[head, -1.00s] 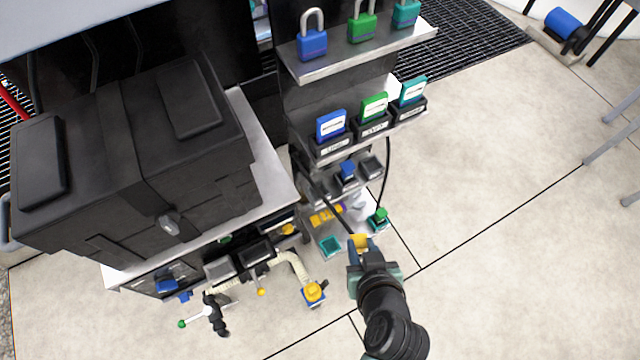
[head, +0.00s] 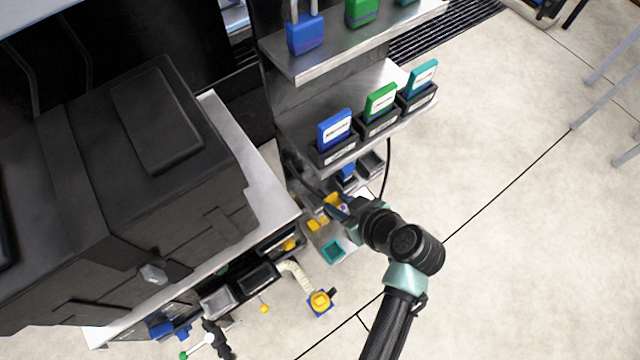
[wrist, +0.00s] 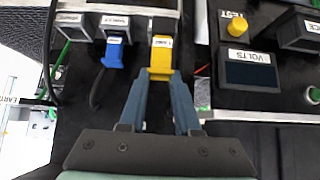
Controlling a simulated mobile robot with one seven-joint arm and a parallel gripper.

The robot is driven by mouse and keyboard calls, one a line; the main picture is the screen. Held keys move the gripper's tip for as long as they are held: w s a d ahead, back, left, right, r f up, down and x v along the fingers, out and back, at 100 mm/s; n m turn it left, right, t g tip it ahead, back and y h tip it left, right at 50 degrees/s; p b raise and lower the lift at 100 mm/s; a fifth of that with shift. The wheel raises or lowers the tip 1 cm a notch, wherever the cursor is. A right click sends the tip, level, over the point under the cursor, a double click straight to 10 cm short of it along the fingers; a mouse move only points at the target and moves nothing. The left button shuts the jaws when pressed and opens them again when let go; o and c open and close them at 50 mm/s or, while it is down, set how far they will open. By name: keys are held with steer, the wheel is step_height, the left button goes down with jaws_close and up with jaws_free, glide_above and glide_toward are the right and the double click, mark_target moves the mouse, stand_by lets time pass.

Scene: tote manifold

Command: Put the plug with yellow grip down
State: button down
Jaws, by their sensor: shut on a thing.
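The plug with yellow grip (wrist: 161,58) is between the two blue-grey fingers of my gripper (wrist: 160,76) in the wrist view. It carries a white label at its far end, and a dark part lies just beyond it. I cannot tell whether the plug sits in a socket or only lies in line with one. In the head view my gripper (head: 343,210) reaches to the lower part of the shelf rack, and my wrist partly hides the fingertips and the plug.
A blue plug (wrist: 113,53) sits in a labelled holder left of the yellow one. A panel with a VOLTS display (wrist: 251,73) and yellow TEST knob (wrist: 237,27) is at right. A teal tray (head: 333,251) and a higher shelf of labelled blocks (head: 380,103) are close to my arm.

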steer(key=shift+w+a+f, duration=0.6)
steer(key=shift+w+a, duration=0.05)
steer(key=shift+w, duration=0.25)
steer(key=shift+w+a+f, duration=0.55)
steer(key=shift+w+a, duration=0.05)
steer(key=shift+w, duration=0.3)
steer(key=shift+w+a+f, duration=0.6)
steer(key=shift+w+a, duration=0.05)
steer(key=shift+w, duration=0.25)
steer(key=shift+f, duration=0.15)
steer(key=c, duration=0.6)
jaws_free()
